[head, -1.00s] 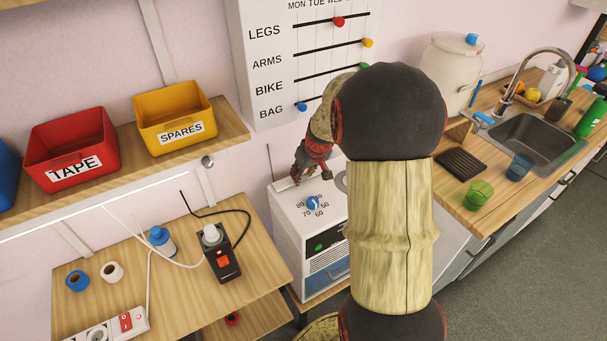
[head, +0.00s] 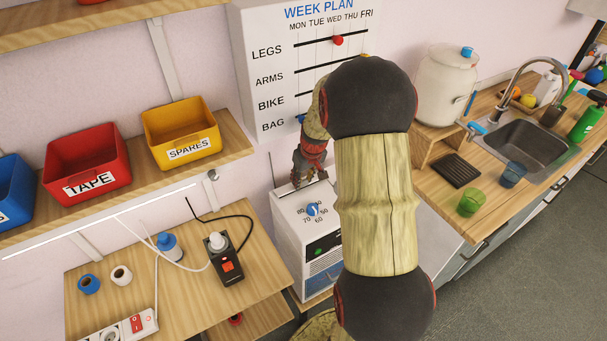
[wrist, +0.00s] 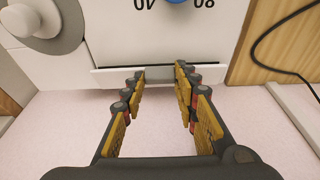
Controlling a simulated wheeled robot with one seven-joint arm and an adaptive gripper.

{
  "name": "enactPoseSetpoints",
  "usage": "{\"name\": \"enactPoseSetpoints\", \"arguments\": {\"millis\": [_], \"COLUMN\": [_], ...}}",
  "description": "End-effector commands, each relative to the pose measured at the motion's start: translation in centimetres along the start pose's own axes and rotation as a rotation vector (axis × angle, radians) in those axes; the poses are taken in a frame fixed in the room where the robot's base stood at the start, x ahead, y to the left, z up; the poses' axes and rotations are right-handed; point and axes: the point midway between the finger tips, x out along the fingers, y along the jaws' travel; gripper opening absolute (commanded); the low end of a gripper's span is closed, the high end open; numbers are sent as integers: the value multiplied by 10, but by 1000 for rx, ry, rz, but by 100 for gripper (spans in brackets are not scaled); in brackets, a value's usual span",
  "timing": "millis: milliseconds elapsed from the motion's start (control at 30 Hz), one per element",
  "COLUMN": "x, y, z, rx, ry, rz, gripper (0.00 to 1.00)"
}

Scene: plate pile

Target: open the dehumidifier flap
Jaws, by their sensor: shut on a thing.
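The dehumidifier (head: 298,225) is a white box with a blue dial on its top. It stands against the wall, partly hidden behind my arm. In the wrist view, its flap (wrist: 108,78) is a narrow white strip with a dark edge line. A grey piece (wrist: 160,74) is at the middle of the strip. My gripper (wrist: 160,74) is shut on the flap there, with one finger at each side. In the head view, my gripper (head: 308,180) is at the back of the dehumidifier's top, behind the dial. The flap's angle is hard to tell.
The week plan board (head: 318,60) hangs close above my gripper. A table (head: 185,300) with a black power box (head: 226,265) stands at left. A shelf holds a red bin (head: 85,165) and a yellow bin (head: 180,135). The sink counter (head: 435,190) is at right.

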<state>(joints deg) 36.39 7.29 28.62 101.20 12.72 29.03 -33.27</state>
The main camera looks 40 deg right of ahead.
Motion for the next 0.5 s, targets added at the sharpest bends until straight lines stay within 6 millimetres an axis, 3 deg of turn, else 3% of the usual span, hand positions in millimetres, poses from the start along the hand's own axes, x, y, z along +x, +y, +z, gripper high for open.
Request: {"name": "enactPoseSetpoints", "arguments": {"millis": [467,500], "x": [0,-1], "y": [0,0], "z": [-2,-2], "rx": [0,0], "ry": [-15,-15], "rz": [2,2], "gripper": [5,32]}}
